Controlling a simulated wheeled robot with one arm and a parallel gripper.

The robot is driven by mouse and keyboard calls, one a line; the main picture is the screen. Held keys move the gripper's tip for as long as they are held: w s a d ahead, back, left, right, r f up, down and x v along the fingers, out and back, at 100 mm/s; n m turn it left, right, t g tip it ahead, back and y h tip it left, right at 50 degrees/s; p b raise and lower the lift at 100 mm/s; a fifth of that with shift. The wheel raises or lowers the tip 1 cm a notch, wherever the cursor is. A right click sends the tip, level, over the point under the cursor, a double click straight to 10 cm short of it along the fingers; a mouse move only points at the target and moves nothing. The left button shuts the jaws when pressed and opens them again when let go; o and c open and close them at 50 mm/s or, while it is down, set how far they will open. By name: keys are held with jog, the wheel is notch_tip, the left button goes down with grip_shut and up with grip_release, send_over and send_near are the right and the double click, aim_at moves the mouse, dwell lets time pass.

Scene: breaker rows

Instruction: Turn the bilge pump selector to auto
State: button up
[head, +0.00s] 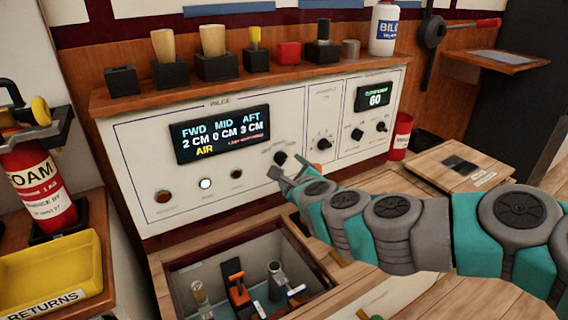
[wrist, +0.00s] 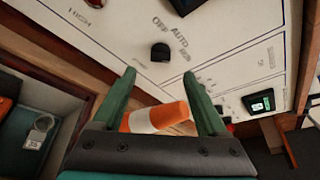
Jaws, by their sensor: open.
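The black selector knob (head: 280,158) is on the white panel (head: 150,160), right of and below the bilge display. In the wrist view the knob (wrist: 160,52) has OFF and AUTO printed above it, plus a third small label at its right. I cannot tell where its pointer sits. My gripper (head: 282,174) is close in front of the panel, just below the knob. In the wrist view its two green fingers (wrist: 160,74) are spread and empty, with the knob beyond the gap between their tips. They look clear of the knob.
The bilge display (head: 221,135) reads 2, 0 and 3 CM with AIR below. More knobs (head: 357,134) are to the right. An open floor hatch (head: 180,270) lies below. An orange-white object (wrist: 155,118) shows beyond the fingers.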

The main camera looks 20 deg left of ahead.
aim_at(283, 160)
jog(key=shift+x, duration=3.8)
jog(key=shift+r, duration=0.1)
grip_shut()
